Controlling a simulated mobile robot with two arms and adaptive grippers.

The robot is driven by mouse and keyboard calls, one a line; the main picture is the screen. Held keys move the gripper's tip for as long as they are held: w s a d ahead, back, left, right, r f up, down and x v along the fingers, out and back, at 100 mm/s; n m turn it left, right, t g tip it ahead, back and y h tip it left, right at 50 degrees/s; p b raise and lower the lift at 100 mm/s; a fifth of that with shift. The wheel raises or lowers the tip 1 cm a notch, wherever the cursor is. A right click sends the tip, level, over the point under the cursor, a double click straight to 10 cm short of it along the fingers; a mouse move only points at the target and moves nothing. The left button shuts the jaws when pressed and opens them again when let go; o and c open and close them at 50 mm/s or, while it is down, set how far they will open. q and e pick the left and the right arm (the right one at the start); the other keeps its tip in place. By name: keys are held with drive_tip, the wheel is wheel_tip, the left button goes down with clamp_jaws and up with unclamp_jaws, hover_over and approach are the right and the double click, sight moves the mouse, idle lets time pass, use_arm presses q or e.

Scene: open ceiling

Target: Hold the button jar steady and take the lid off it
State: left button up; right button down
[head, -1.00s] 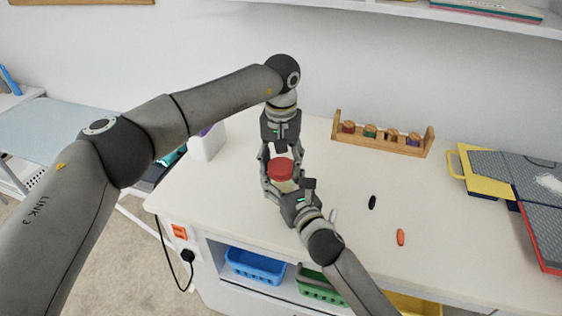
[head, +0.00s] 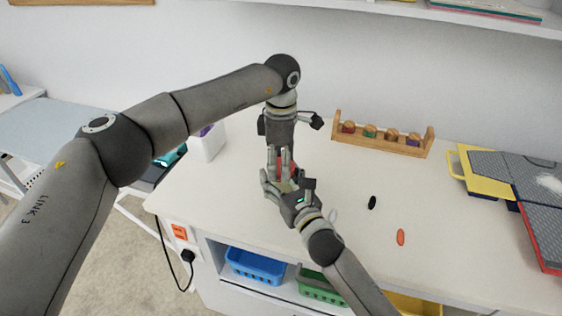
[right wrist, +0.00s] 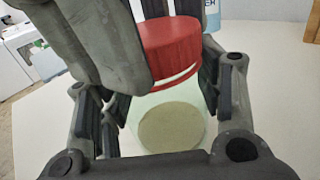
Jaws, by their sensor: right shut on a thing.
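The button jar (right wrist: 150,108) is clear glass with a pale bottom and stands upright on the table; its contents cannot be made out. Its red lid (right wrist: 170,48) sits on top, with a pale band at its lower edge. My right gripper (head: 284,188) is shut around the jar's body, one finger on each side in the right wrist view. My left gripper (head: 280,168) points down from above with its fingers at the lid, hiding most of it in the head view. Whether the left fingers press on the lid cannot be told.
A wooden rack (head: 381,137) with several small coloured jars stands at the back. A black oval piece (head: 372,202) and an orange one (head: 401,237) lie to the right. A white box (head: 207,143) is at the left, a yellow tray (head: 474,172) at the right.

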use_arm(q)
drive_tip(key=n, duration=0.5)
use_arm(e)
drive_tip(key=shift+f, duration=0.1)
use_arm(q)
drive_tip(key=n, duration=1.2)
drive_tip(key=shift+n, duration=0.4)
drive_tip(key=n, duration=0.4)
drive_tip(key=shift+n, duration=0.4)
drive_tip(key=n, duration=0.6)
drive_tip(key=shift+n, duration=0.3)
drive_tip(key=n, duration=0.4)
drive_tip(key=shift+r+n, duration=0.1)
drive_tip(key=shift+n, duration=0.2)
